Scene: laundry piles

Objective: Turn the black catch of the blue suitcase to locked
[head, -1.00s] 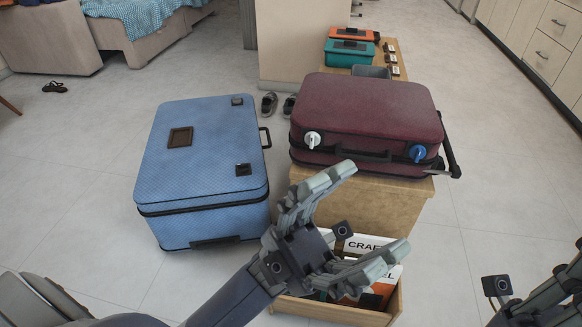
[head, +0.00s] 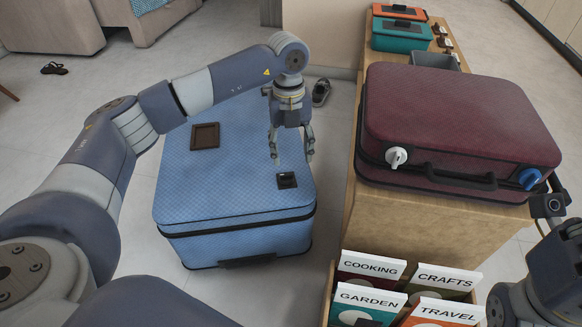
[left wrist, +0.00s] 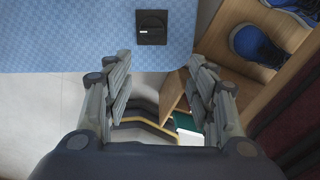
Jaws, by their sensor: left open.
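The blue suitcase (head: 185,185) lies flat on the floor left of the wooden cabinet. Its black catch (head: 287,180) is a small square near the front right corner of the lid. In the left wrist view the catch (left wrist: 152,27) is a black dial with a white mark toward its left side. My left gripper (head: 291,158) is open and empty, fingers down, above the lid beside the catch. In the wrist view the catch lies beyond the fingertips (left wrist: 160,60), not between them. My right arm (head: 555,265) is at the lower right; its jaws cannot be made out.
A maroon suitcase (head: 455,115) with a white and a blue knob lies on the wooden cabinet (head: 430,225). A drawer of labelled folders (head: 365,268) is in front. A brown patch (head: 205,136) is on the blue lid. Blue shoes (left wrist: 258,48) sit on a shelf.

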